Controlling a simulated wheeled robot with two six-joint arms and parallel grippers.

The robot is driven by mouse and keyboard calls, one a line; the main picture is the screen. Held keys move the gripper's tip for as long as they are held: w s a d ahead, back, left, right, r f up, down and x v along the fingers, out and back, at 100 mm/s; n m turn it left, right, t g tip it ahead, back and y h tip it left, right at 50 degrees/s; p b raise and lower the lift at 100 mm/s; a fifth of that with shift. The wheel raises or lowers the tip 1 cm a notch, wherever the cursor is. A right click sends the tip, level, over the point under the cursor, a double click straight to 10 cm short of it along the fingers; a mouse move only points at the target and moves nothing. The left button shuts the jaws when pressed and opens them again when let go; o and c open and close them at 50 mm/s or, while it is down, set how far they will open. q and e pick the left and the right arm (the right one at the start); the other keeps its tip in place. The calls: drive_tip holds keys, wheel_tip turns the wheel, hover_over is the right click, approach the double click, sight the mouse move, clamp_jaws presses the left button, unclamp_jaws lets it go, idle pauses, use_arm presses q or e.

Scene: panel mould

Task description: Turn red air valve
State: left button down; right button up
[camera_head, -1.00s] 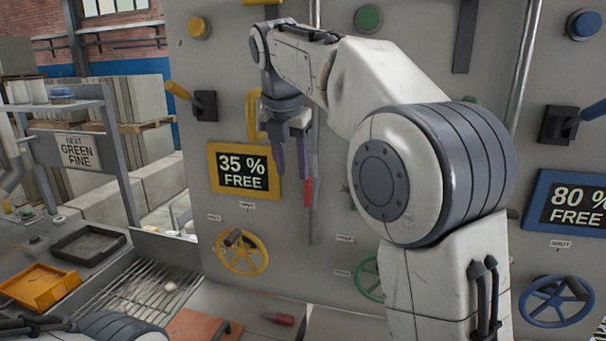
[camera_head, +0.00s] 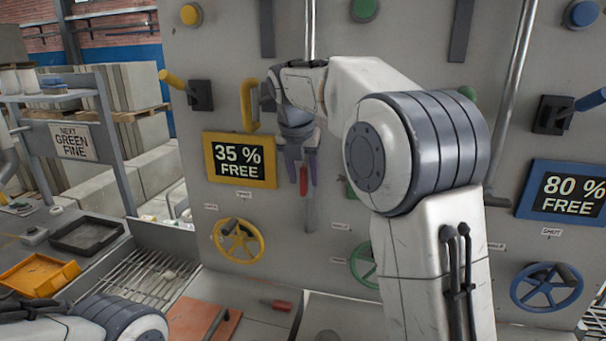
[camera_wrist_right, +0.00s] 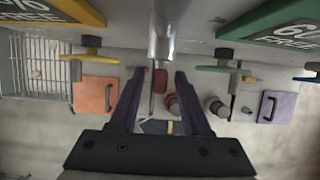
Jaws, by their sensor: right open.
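The red air valve (camera_head: 303,181) is a small red handle on the vertical grey pipe, on the grey panel right of the yellow 35 % display. In the right wrist view the red handle (camera_wrist_right: 160,80) shows ahead, between the finger lines. My right gripper (camera_head: 301,180) is open, fingers pointing down, one on each side of the red handle in the head view. In the right wrist view my right gripper (camera_wrist_right: 160,78) is open with no object clamped. Whether its fingers touch the handle cannot be told. My left gripper is not in view.
A yellow handwheel (camera_head: 238,241), a green handwheel (camera_head: 362,264) and a blue handwheel (camera_head: 546,287) sit on the panel. A yellow lever (camera_head: 172,80) sticks out at left. An orange tray (camera_head: 38,275) and black tray (camera_head: 86,235) lie at left.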

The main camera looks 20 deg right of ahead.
sight(307, 184)
clamp_jaws()
